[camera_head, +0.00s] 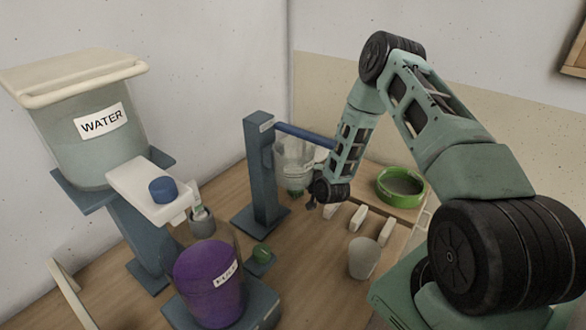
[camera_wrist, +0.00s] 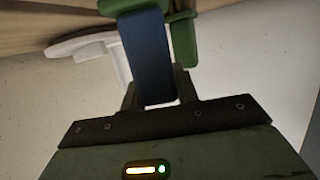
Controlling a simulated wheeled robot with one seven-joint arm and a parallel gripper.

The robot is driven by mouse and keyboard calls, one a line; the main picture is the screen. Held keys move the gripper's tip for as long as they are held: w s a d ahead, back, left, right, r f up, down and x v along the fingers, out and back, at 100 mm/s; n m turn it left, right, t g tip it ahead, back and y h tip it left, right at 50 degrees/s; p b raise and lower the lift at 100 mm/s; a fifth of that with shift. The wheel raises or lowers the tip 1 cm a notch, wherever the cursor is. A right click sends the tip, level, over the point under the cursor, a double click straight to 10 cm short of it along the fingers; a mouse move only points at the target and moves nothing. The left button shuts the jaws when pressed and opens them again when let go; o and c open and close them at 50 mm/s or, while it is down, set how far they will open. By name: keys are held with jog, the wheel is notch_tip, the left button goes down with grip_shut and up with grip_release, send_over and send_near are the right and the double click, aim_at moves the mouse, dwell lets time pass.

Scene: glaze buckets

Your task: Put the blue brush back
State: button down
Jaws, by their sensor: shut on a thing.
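My gripper (camera_head: 313,203) is small in the head view, low beside the clear vessel with a green bottom (camera_head: 294,176). In the wrist view my gripper (camera_wrist: 158,92) is shut on a flat dark blue handle (camera_wrist: 150,52), which I take for the blue brush. The handle runs up the picture from between the fingers, and its far end is out of frame or hidden, so I see no bristles. In the head view the brush cannot be made out clearly.
A blue stand (camera_head: 262,175) rises left of my gripper. A purple bucket (camera_head: 209,280), a WATER bucket (camera_head: 80,150), a pale cup (camera_head: 363,258), a grey cup (camera_head: 202,224) and a green bowl (camera_head: 401,187) stand around. Bare table (camera_head: 310,285) shows in front.

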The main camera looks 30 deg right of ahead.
jog(key=shift+f, duration=0.1)
jog(key=c, duration=1.5)
grip_release()
jog(key=shift+f, duration=0.1)
jog(key=o, duration=0.4)
jog(key=shift+o, duration=0.2)
jog(key=shift+r, duration=0.25)
jog(key=b+v, duration=0.3)
jog(key=v, duration=0.9)
jog(key=shift+d, duration=0.1)
